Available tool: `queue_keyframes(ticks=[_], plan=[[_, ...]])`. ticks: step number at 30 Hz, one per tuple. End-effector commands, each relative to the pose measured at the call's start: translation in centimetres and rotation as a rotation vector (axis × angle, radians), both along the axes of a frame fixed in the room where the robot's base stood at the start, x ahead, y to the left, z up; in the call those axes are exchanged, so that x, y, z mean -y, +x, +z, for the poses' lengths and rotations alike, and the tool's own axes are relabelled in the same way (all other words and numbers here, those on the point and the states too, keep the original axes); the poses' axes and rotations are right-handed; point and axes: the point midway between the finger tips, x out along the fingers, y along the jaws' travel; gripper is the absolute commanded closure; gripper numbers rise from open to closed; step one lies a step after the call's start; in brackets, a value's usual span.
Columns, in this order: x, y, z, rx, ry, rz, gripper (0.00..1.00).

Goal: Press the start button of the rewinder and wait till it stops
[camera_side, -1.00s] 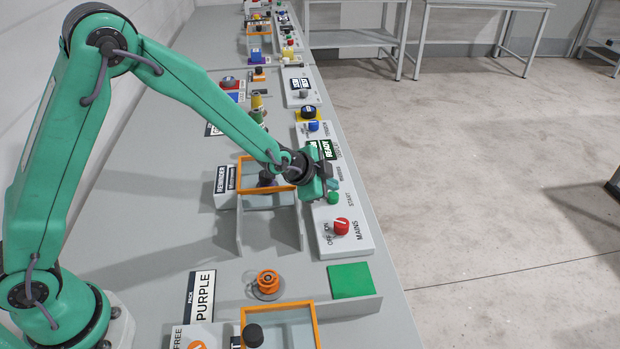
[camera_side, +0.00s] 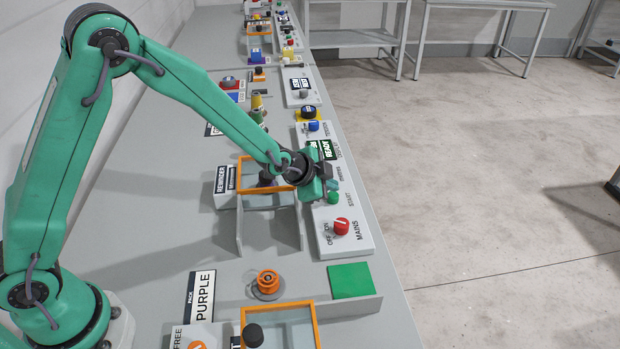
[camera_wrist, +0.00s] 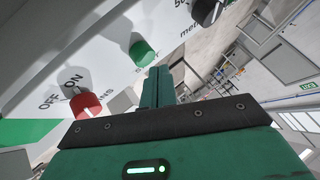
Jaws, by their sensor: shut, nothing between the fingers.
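The rewinder (camera_side: 222,186) is a grey labelled unit with an orange-framed window, left of my gripper in the side view. Its control panel (camera_side: 325,244) carries a green START button (camera_side: 333,197), a red MAINS knob (camera_side: 341,227) and a display reading READY (camera_side: 326,149). The knob's mark appears to point towards ON. My gripper (camera_side: 333,186) is shut and empty, just above the green button in the side view. In the wrist view the green button (camera_wrist: 143,53) stands close to the shut fingertips (camera_wrist: 160,73); whether they touch cannot be told.
A blue knob (camera_side: 313,126) and black knob (camera_side: 308,111) sit farther along the panel row. An orange spool (camera_side: 268,282), green pad (camera_side: 350,281) and PURPLE sign (camera_side: 200,296) lie nearer the camera.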

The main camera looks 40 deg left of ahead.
Motion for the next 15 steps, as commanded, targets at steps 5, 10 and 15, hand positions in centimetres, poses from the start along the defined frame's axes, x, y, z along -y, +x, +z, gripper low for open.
queue_keyframes(ticks=[5, 10, 15], plan=[[-0.13, 0.02, -0.51, 0.000, 0.002, 0.001, 1.00], [-0.17, 0.04, -0.65, 0.001, 0.001, 0.002, 1.00], [-0.16, 0.04, -0.64, 0.001, 0.001, 0.002, 1.00]])
